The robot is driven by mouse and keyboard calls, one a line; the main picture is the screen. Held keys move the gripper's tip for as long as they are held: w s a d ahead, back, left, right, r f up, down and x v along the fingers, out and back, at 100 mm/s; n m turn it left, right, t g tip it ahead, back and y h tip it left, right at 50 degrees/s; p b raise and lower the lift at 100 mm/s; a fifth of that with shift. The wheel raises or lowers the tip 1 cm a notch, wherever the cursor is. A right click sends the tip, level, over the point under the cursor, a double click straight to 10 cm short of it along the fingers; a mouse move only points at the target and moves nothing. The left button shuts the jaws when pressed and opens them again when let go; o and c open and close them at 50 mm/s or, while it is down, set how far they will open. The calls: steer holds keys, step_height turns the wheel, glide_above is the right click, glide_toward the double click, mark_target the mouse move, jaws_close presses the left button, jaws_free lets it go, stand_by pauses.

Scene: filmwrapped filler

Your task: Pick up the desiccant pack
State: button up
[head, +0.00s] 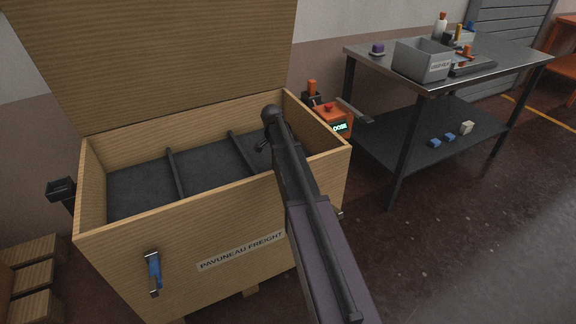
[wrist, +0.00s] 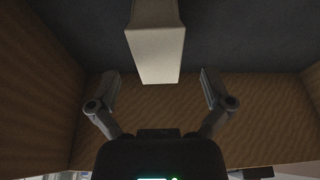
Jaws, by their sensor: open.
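A pale, box-shaped pack (wrist: 155,50), which I take to be the desiccant pack, shows at the top centre of the wrist view against the dark crate floor. My gripper (wrist: 159,76) is open, with one finger on each side of the pack's near end and a visible gap on both sides. I cannot tell how deep the pack sits between the fingers. In the head view my arm reaches into the wooden crate (head: 190,232), and the pack is hidden there.
The crate has wooden walls, dark dividers (head: 176,174) and a raised lid (head: 170,60). A red-orange device (head: 330,114) with a lit display stands at its right. A metal table (head: 500,62) farther right holds a grey bin (head: 420,62) and small items.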

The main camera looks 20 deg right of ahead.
steer(key=shift+f, duration=0.1)
steer(key=shift+b+x, duration=2.5)
steer(key=shift+x, duration=0.05)
steer(key=c, duration=1.3)
step_height(320, 180, up, 10)
steer(key=p, duration=1)
